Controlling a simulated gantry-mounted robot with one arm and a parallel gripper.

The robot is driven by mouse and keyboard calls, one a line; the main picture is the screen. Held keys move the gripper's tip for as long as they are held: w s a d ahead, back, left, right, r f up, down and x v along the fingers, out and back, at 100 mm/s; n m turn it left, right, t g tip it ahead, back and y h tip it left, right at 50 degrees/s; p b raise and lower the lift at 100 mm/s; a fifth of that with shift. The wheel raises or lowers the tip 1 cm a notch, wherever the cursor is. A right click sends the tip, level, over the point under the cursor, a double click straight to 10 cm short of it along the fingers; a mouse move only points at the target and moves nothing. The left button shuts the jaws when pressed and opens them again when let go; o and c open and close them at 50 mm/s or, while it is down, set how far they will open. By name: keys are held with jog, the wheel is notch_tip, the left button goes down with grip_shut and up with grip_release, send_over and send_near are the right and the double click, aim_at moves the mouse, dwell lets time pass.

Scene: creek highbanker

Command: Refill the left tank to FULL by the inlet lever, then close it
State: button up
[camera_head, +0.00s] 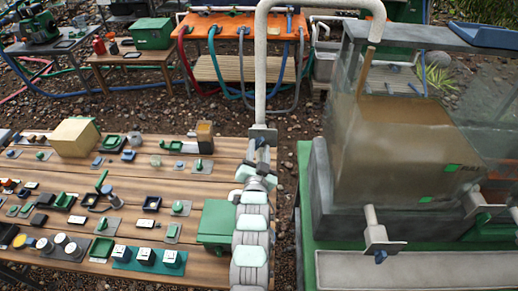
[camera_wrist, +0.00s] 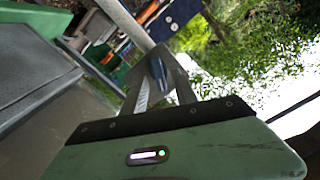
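The tank (camera_head: 390,150) stands on the right in the head view, with brown contents behind its clear wall. Green marks show on its front, one beside the word FULL (camera_head: 468,169). I cannot read the level exactly. A white pipe (camera_head: 259,75) arches from beside my arm to above the tank. My gripper (camera_head: 262,138) is at the pipe's lower end, where small parts overlap. In the wrist view my two fingers (camera_wrist: 160,78) are spaced apart around or in front of a small blue piece (camera_wrist: 157,68). I cannot tell whether it is the inlet lever or whether they touch it.
A wooden table (camera_head: 140,187) on the left holds many small parts and a green box (camera_head: 216,222) beside my arm. A short outlet with a blue-tipped part (camera_head: 381,255) projects from the tank's front. An orange table (camera_head: 240,25) with hoses stands behind. Gravel lies between.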

jog(key=shift+w, duration=0.35)
grip_shut()
